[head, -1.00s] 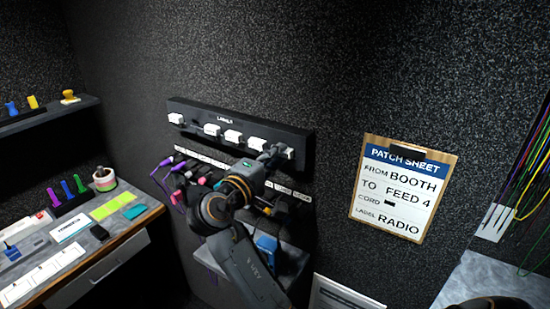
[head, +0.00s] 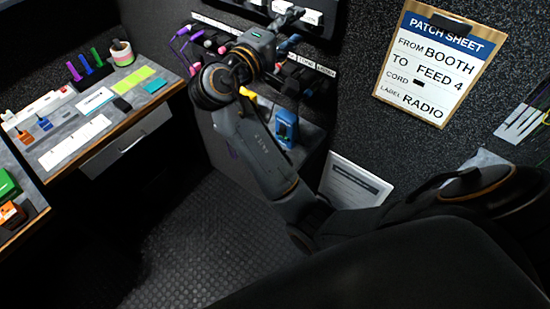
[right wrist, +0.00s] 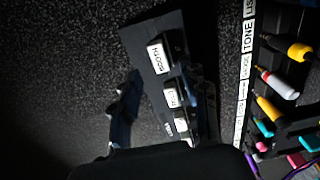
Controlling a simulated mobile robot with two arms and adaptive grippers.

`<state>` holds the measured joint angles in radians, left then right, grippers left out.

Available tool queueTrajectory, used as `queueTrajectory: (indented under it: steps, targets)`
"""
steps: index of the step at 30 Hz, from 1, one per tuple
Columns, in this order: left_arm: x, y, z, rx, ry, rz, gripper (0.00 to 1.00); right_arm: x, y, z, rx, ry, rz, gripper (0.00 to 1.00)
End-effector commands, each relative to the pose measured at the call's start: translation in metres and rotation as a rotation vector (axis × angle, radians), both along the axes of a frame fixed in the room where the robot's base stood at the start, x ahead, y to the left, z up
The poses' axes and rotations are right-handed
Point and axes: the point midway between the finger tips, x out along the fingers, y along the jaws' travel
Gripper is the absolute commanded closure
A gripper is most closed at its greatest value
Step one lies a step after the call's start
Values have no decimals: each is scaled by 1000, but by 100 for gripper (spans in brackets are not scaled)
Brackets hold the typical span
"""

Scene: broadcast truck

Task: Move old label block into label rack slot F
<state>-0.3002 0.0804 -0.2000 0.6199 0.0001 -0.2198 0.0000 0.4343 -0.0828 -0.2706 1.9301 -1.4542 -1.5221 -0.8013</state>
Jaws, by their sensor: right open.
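The dark label rack (head: 328,30) is on the wall at the top edge of the head view, partly cut off. White label blocks (head: 312,17) sit on it. In the right wrist view the rack (right wrist: 143,38) runs diagonally with a block reading BOOTH (right wrist: 158,57) and two more blocks (right wrist: 172,95) below. I cannot tell which block is the old label or which slot is F. My right gripper (head: 288,19) is at the rack's front. In the right wrist view its fingers (right wrist: 164,106) are spread, with blocks seen between them. My left gripper is out of view.
Below the rack are a labelled jack row (head: 300,72) with coloured plugs and a small shelf holding a blue device (head: 286,128). A patch sheet (head: 432,62) reading LABEL RADIO hangs at right. A desk (head: 100,110) stands at left. The floor (head: 190,235) between is clear.

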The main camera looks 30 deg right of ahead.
Motion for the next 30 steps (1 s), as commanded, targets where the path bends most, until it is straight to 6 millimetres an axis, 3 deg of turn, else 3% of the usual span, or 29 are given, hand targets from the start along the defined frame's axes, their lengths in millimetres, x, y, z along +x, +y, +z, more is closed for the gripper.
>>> queueTrajectory:
  steps: [1, 3, 10, 13, 20, 30]
  targets:
    - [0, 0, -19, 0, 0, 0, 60, 0, -4, -7, -10, -8, -6, 55]
    - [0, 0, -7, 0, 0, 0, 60, -6, 12, 0, -4, -1, -1, 55]
    - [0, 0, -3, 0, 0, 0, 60, -24, 54, 0, -2, -3, -2, 55]
    - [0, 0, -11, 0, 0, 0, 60, -27, 41, -25, -7, 2, 46, 55]
    - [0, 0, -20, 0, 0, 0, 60, -37, 33, -67, -7, 1, 210, 55]
    - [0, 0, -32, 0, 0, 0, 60, -58, 45, -120, -9, 1, 496, 55]
